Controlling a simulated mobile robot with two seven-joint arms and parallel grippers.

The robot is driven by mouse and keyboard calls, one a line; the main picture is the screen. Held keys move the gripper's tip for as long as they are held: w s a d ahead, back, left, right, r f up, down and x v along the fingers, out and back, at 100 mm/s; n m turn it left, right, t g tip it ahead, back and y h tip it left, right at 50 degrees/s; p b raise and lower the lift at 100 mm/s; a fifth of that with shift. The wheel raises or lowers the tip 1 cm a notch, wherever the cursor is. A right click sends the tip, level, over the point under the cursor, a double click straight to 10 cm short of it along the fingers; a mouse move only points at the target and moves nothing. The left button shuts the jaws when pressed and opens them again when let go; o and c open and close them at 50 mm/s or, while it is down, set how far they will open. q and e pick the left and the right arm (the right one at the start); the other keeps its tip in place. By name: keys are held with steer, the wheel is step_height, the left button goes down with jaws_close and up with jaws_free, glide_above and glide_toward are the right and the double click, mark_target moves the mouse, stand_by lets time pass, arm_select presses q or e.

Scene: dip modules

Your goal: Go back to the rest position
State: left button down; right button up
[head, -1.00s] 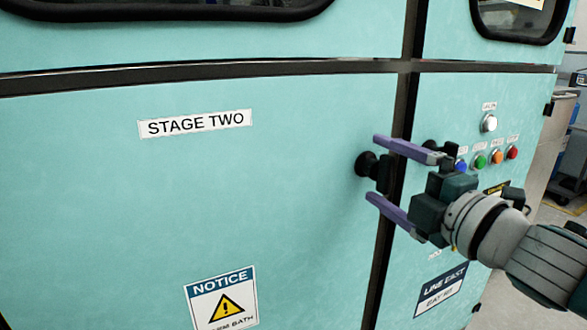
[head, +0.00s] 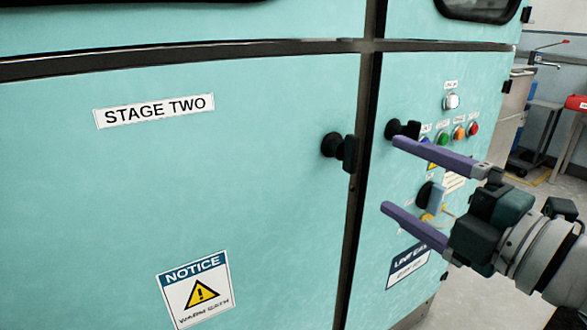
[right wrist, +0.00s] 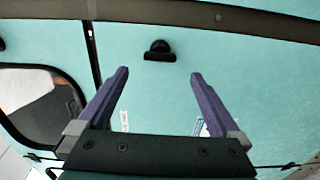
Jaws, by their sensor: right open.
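My right gripper (head: 388,176) comes in from the right in the head view, with its two purple fingers spread wide and nothing between them. In the right wrist view the fingers (right wrist: 160,92) are also apart and empty. A black knob latch (head: 340,150) on the teal "STAGE TWO" door stands left of the fingertips, clear of them. A black knob (right wrist: 159,50) also shows beyond the fingertips in the right wrist view. My left gripper is not in view.
A second black knob (head: 402,129) sits near the upper finger. The panel at right carries a white button (head: 452,102), several coloured buttons (head: 458,132) and a grey-blue switch or lock part (head: 436,197).

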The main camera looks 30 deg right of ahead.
stand_by(0.4)
step_height(320, 180, up, 7)
steer(key=s+m+g+h+p, duration=0.3)
steer(key=m+g+h+p, duration=0.15)
steer(key=m+p, duration=0.6)
steer(key=s+a+r+m+g+y+p, duration=0.2)
steer(key=s+a+r+m+g+p, duration=0.1)
steer(key=s+a+g+p, duration=0.3)
steer(key=s+a+r+m+g+y+p, duration=0.2)
steer(key=s+a+r+m+g+p, duration=0.15)
steer(key=s+a+p, duration=0.35)
step_height(320, 180, up, 36)
steer(key=s+d+p, duration=0.2)
steer(key=p, duration=3.4)
steer(key=shift+d, duration=0.15)
steer(key=shift+h, duration=0.25)
